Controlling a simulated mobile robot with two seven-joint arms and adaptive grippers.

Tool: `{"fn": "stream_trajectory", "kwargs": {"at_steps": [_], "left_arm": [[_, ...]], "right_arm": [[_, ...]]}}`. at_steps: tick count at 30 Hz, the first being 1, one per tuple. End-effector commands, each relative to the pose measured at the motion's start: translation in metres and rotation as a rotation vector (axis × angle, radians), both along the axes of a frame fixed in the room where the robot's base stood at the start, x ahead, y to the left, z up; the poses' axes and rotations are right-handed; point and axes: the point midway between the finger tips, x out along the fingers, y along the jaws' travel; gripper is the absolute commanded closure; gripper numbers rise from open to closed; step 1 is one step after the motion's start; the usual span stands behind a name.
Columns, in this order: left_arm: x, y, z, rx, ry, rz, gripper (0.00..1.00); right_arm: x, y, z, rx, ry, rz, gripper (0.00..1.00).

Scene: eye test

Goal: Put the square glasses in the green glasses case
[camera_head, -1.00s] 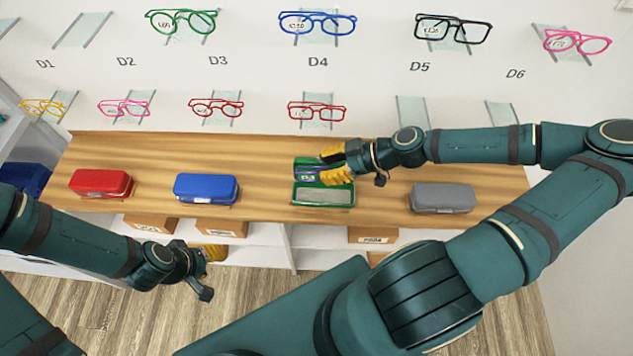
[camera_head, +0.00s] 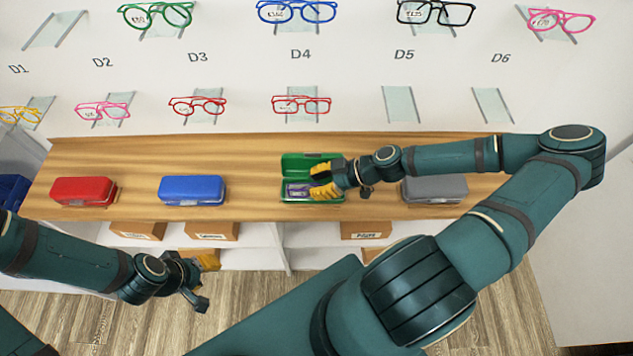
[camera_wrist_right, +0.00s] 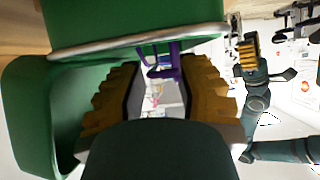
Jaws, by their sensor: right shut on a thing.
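The green glasses case (camera_head: 298,162) lies open on the wooden counter, lid raised at the back; it also fills the upper left of the right wrist view (camera_wrist_right: 130,30). My right gripper (camera_head: 316,182) is over the case's right part, shut on purple glasses (camera_head: 297,189). They sit low at the case's opening; whether they touch its bottom I cannot tell. In the right wrist view the purple frame (camera_wrist_right: 165,62) shows between the yellow fingers (camera_wrist_right: 158,90); its lens shape is mostly hidden. My left gripper (camera_head: 203,280) is open and empty, below the counter's front edge.
A red case (camera_head: 83,190), a blue case (camera_head: 192,189) and a grey case (camera_head: 436,188) stand closed on the counter (camera_head: 130,152). Several glasses hang on the wall behind, among them blue ones (camera_head: 297,11). Bare counter lies between the cases.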

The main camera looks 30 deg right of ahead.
Motion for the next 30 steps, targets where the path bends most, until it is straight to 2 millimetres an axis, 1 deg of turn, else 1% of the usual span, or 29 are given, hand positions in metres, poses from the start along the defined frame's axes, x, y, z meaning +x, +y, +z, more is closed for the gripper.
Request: {"fn": "stream_trajectory", "kwargs": {"at_steps": [2,3,4,15,17,20,30], "left_arm": [[0.000,0.000,-0.001,0.000,0.000,0.000,0.56],[0.000,0.000,-0.002,0.000,0.000,0.000,0.56],[0.000,0.000,-0.001,0.000,0.000,0.000,0.56],[0.000,0.000,0.001,0.000,0.000,0.000,0.56],[0.000,0.000,0.002,0.000,-0.001,0.000,0.56],[0.001,0.000,0.004,0.000,-0.002,0.002,0.56],[0.005,0.001,0.017,0.002,-0.011,0.009,0.56]], "right_arm": [[0.000,0.000,-0.002,0.000,0.000,0.000,0.89],[0.000,0.000,-0.002,0.000,0.000,0.000,0.61],[0.000,0.000,-0.002,0.000,0.000,0.000,0.56],[0.000,0.000,0.002,0.000,0.001,0.000,0.56],[-0.002,-0.005,0.003,-0.001,0.001,-0.004,0.56],[-0.009,-0.015,0.010,-0.001,0.001,-0.006,0.56],[-0.041,-0.065,0.043,0.000,0.001,-0.006,0.56]]}}
